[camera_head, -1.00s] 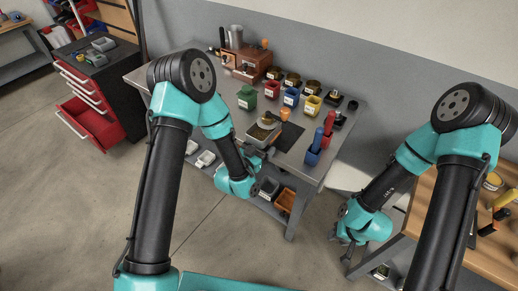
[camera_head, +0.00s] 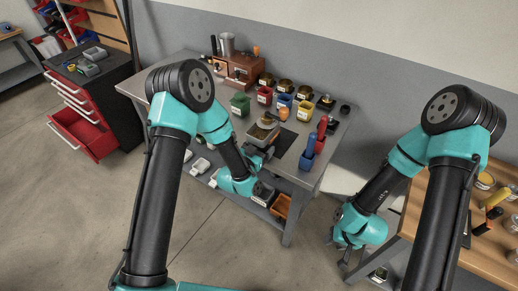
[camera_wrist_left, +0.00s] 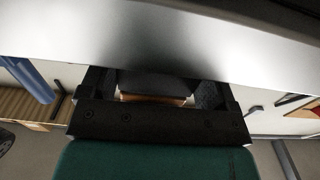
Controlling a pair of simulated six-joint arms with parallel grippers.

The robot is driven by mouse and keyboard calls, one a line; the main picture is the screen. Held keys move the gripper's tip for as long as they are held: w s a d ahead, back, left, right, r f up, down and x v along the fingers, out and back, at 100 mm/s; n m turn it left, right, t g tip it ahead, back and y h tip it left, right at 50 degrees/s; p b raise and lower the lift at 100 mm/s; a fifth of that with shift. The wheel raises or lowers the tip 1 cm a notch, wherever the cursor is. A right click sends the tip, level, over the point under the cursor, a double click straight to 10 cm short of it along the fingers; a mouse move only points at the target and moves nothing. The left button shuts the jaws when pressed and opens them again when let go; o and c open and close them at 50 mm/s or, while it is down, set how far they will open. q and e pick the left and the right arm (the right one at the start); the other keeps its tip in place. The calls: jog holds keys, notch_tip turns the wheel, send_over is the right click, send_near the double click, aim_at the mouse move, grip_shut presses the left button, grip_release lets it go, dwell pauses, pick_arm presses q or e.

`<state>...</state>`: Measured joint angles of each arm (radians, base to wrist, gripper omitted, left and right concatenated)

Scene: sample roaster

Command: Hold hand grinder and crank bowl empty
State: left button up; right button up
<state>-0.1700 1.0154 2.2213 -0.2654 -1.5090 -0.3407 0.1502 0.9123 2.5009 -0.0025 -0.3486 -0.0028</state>
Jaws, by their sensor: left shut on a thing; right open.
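The hand grinder (camera_head: 262,133), a small squarish body with an open bowl of brown contents and an orange crank knob (camera_head: 283,113), stands at the front edge of the grey metal bench. My left gripper (camera_head: 261,150) is at its near side, shut on it; my forearm partly hides the contact. In the left wrist view the black jaws (camera_wrist_left: 155,92) have a brown-orange strip between them, and a pale metal surface fills the top. My right gripper (camera_head: 340,241) is open and empty, low beside the wooden table and well away from the grinder.
Several coloured bins, such as the green one (camera_head: 240,104), and dark round jars stand behind the grinder. A blue bin (camera_head: 307,160) with upright handles is to its right. The wooden table (camera_head: 420,215) is close to my right arm. A red drawer cabinet (camera_head: 88,135) stands left.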

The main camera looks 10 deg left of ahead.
pick_arm(q)
jog(key=shift+x, duration=2.65)
jog(key=shift+s+f, duration=0.1)
jog(key=shift+f, duration=0.15)
